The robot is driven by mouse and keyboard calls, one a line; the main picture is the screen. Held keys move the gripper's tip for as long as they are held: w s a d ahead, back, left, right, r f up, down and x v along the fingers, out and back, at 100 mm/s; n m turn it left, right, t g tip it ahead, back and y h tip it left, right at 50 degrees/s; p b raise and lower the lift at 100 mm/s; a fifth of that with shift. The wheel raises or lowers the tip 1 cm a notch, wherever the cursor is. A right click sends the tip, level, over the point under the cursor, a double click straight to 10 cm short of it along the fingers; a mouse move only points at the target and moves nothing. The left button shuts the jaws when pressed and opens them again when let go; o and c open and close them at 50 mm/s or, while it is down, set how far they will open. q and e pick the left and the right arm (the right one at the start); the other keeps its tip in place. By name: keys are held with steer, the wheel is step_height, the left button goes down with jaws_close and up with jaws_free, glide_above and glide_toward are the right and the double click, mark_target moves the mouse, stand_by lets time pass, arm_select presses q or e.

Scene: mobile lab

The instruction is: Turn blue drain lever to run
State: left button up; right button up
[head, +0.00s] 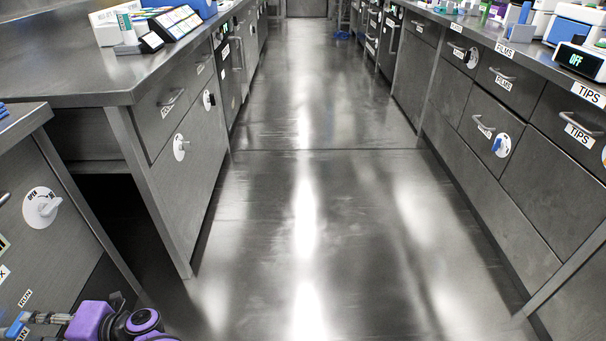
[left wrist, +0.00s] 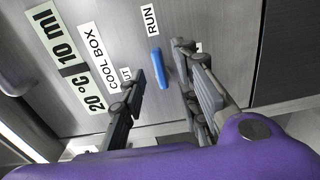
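The blue lever (left wrist: 161,69) is a short bar on a grey panel in the left wrist view. It points nearly along the picture's vertical, its upper end towards the RUN label (left wrist: 151,19). My left gripper (left wrist: 160,61) is open, with one finger on each side of the lever; a gap shows on both sides. In the head view, my left gripper (head: 27,320) is at the bottom left corner, beside a bit of blue (head: 14,329) that looks like the lever. Another label (left wrist: 127,74) is partly hidden behind the left finger. My right gripper is not in view.
A white dial (head: 42,207) sits on the cabinet above my left gripper. The aisle floor (head: 310,220) is clear between the benches.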

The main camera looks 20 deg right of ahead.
arm_select(q)
steer(key=v, duration=0.9)
steer(key=shift+d, duration=0.25)
steer(key=shift+s, duration=0.15)
